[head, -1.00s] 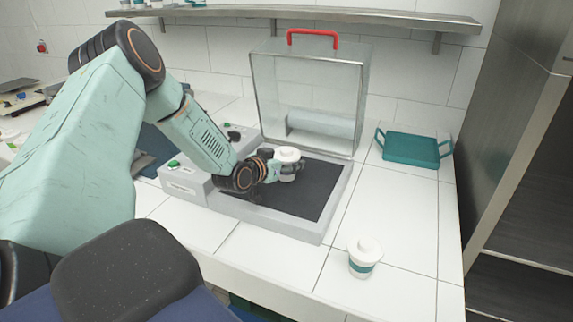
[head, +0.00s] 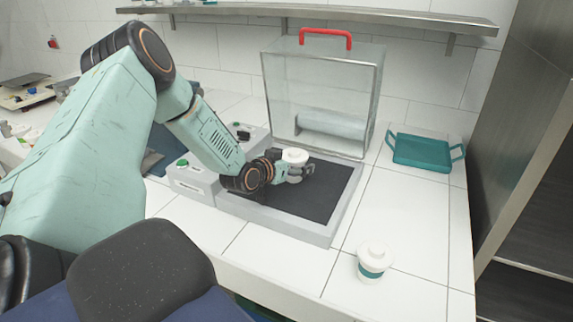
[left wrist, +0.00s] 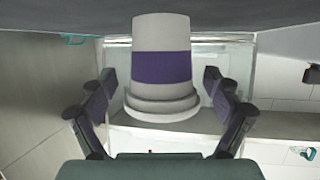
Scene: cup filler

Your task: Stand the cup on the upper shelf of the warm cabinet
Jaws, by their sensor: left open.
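A white lidded cup (head: 295,156) stands on the dark mat of the grey machine base. The left wrist view shows it inverted, with a purple band (left wrist: 161,67). My left gripper (head: 292,167) is around this cup, its fingers open on both sides with gaps to the cup in the left wrist view. A second white lidded cup with a teal band (head: 372,264) stands upright on the counter. A tall steel cabinet (head: 530,130) with an open dark interior and a shelf edge is at the right; its upper part is cut off. My right gripper is not in view.
A clear box with a red handle (head: 325,38) stands behind the mat. A teal tray (head: 424,152) lies to its right. A wall shelf (head: 350,14) runs above. The white counter (head: 405,215) is clear between the tray and the teal-banded cup.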

